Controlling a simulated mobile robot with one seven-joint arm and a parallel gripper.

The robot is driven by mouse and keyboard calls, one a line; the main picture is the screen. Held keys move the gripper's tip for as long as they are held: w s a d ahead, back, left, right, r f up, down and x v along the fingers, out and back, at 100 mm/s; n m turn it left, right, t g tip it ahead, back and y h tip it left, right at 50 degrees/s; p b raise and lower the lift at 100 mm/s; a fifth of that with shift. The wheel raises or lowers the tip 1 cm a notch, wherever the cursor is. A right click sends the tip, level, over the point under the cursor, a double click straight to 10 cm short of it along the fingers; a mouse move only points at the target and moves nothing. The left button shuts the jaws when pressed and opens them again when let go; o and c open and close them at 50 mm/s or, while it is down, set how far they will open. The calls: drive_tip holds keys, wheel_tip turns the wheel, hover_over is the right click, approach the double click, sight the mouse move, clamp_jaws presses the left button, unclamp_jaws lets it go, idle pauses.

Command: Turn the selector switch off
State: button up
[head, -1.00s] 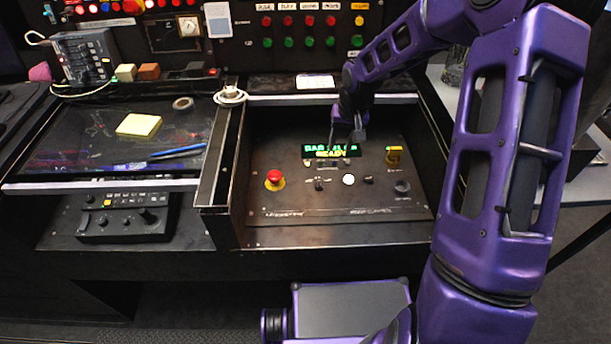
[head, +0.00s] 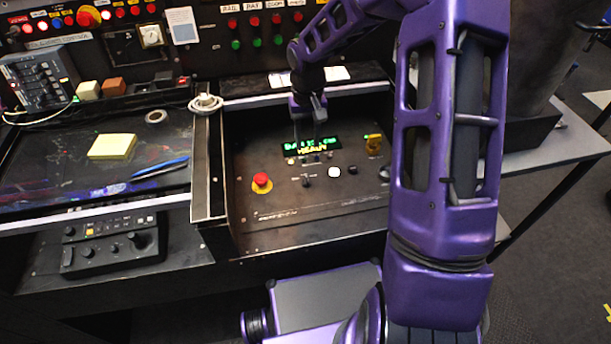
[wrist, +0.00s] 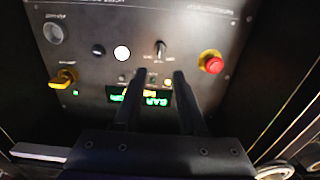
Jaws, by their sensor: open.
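The control panel (head: 300,205) bears a small black lever switch (head: 306,182) between a red mushroom button (head: 261,181) and a white round button (head: 334,172). It looks like the selector switch; its labels are too small to read. In the wrist view the black switch (wrist: 160,48) stands just beyond my fingertips, its lever roughly upright in the picture. My gripper (wrist: 161,75) is open and empty, with its two dark fingers apart over the lit display (wrist: 140,96). In the head view my gripper (head: 307,132) hangs at the display's far edge, apart from the switch.
A yellow handle (head: 373,142), a black knob (head: 352,170) and a round socket (head: 385,173) sit to the right on the panel. A raised metal edge (head: 202,170) bounds it at left. Rows of buttons (head: 265,32) line the upright board behind.

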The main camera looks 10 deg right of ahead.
sight(307, 179)
wheel_tip(307, 179, down, 14)
drive_tip(key=shift+f+b, duration=0.2)
drive_tip(key=shift+b, duration=0.5)
clamp_jaws()
